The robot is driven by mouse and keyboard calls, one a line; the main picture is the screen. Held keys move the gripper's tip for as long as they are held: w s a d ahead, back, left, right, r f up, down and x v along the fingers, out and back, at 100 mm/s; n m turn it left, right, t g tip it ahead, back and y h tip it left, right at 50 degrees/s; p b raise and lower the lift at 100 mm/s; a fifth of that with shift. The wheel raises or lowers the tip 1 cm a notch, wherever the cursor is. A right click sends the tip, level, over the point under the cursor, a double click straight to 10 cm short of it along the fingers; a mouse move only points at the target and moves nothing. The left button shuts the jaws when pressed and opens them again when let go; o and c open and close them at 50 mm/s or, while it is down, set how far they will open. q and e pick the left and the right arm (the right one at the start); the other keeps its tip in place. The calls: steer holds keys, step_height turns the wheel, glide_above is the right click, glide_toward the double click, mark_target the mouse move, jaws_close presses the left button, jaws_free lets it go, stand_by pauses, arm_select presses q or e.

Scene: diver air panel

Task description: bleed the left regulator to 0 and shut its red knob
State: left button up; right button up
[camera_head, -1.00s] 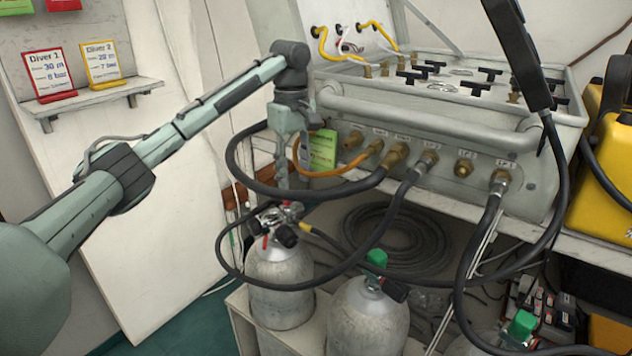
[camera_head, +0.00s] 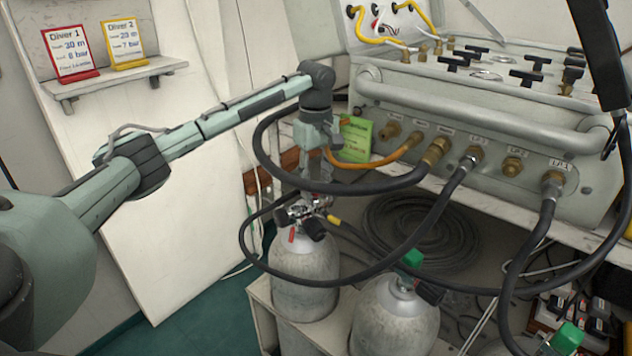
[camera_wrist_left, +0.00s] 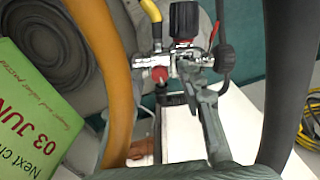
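The left regulator assembly (camera_head: 303,212) sits on top of the left grey cylinder (camera_head: 305,270), below my left gripper (camera_head: 316,190) in the head view. In the left wrist view the chrome regulator body (camera_wrist_left: 150,62) carries a red knob (camera_wrist_left: 160,74). No pressure reading is legible. My right gripper is not in view.
An orange hose (camera_wrist_left: 120,80) and a black hose (camera_wrist_left: 285,90) pass close on either side of my left gripper. A green card (camera_head: 355,138) hangs beside it. The air panel (camera_head: 475,130) stands behind to the right. A second cylinder (camera_head: 395,318) stands nearby.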

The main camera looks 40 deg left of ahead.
mark_target(316, 189)
arm_select(q)
jaws_close()
steer(key=shift+m, duration=2.3)
steer(key=m, duration=0.4)
steer(key=shift+m, duration=0.3)
steer(key=m, duration=1.2)
steer(key=shift+o, duration=0.6)
jaws_free()
step_height(316, 189, up, 12)
